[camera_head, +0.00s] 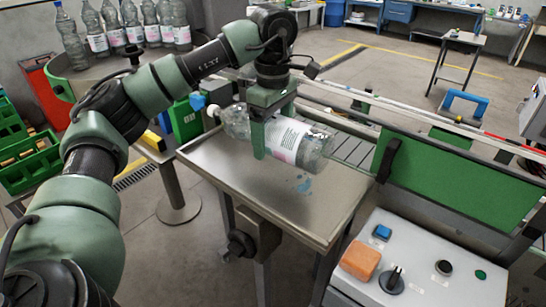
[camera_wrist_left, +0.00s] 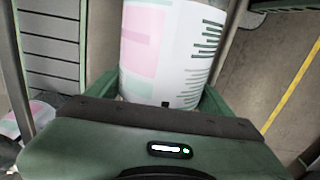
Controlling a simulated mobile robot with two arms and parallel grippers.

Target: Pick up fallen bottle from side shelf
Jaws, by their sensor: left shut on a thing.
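A clear plastic bottle (camera_head: 312,152) with a white and pink label lies on its side in my left gripper (camera_head: 272,140). In the left wrist view the label (camera_wrist_left: 170,50) fills the space between the jaws. My right gripper is not in view.
Several upright labelled bottles (camera_head: 130,25) stand on a round table at the back left. A green conveyor guard (camera_head: 450,180) borders the shelf on the right. A control box (camera_head: 430,270) with an orange sponge (camera_head: 360,261) is at front right. Green crates (camera_head: 30,160) stand at left.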

